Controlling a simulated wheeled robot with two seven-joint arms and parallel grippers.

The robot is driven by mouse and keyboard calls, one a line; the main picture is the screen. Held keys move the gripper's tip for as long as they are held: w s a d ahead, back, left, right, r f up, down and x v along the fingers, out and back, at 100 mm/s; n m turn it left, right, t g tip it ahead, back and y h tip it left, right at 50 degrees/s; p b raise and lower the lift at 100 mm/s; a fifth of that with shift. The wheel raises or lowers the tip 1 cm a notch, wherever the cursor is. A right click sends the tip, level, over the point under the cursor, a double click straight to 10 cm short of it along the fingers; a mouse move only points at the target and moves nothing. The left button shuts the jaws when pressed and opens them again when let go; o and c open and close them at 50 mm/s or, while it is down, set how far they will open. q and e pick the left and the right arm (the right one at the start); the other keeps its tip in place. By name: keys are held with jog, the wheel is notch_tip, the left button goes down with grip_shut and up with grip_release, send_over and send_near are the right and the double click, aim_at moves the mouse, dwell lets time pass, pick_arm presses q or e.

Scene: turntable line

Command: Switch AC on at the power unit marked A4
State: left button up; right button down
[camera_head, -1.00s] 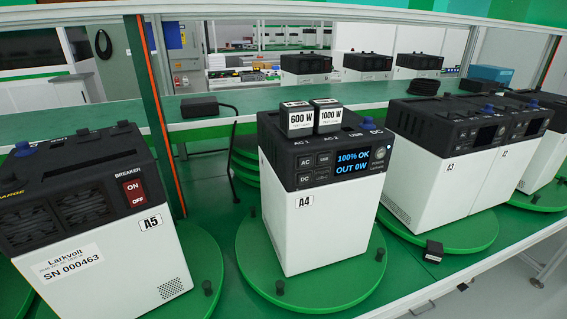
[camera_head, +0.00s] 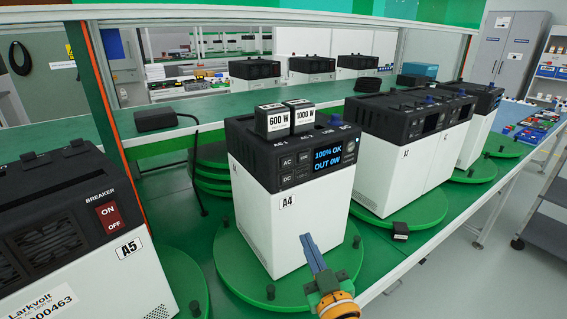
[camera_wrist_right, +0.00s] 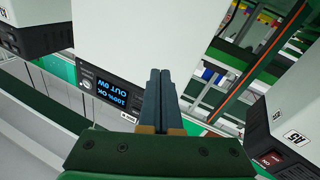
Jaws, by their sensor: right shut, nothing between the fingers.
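The power unit marked A4 (camera_head: 288,220) stands on a green turntable (camera_head: 232,262). It has a white body and a black top panel. Its blue display (camera_head: 327,158) reads "100% OK" and "OUT 0W". The AC button (camera_head: 287,161) is left of the display, above a DC button (camera_head: 287,179). My right gripper (camera_head: 306,238) is shut and empty, in front of the white face, below and right of the A4 label. Whether it touches the unit I cannot tell. The right wrist view shows its closed fingers (camera_wrist_right: 160,75) beside the unit's display (camera_wrist_right: 119,98). My left gripper is not in view.
A 600 W block (camera_head: 274,120) and a 1000 W block (camera_head: 301,115) sit on the unit. Unit A5 (camera_head: 75,225) is at left; more units (camera_head: 405,165) stand at right. A small black block (camera_head: 400,230) lies near the bench edge.

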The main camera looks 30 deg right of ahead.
aim_at(287, 162)
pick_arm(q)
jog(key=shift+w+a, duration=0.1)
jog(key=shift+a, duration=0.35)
pick_arm(e)
jog(key=s+r+t+h, duration=0.1)
jog(key=s+r+t, duration=0.1)
jog(key=r, duration=0.5)
jog(key=s+r+n+t+h, duration=0.1)
jog(key=s+r+t, duration=0.2)
jog(key=r+t, duration=0.2)
notch_tip(287, 162, up, 3)
jog(key=shift+f, duration=0.15)
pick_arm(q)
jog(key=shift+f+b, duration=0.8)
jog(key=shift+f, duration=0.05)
pick_arm(e)
jog(key=w, duration=0.8)
jog(key=shift+w+a, duration=0.3)
jog(key=shift+w, duration=0.1)
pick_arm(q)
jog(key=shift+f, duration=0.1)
pick_arm(e)
jog(key=shift+w, duration=0.4)
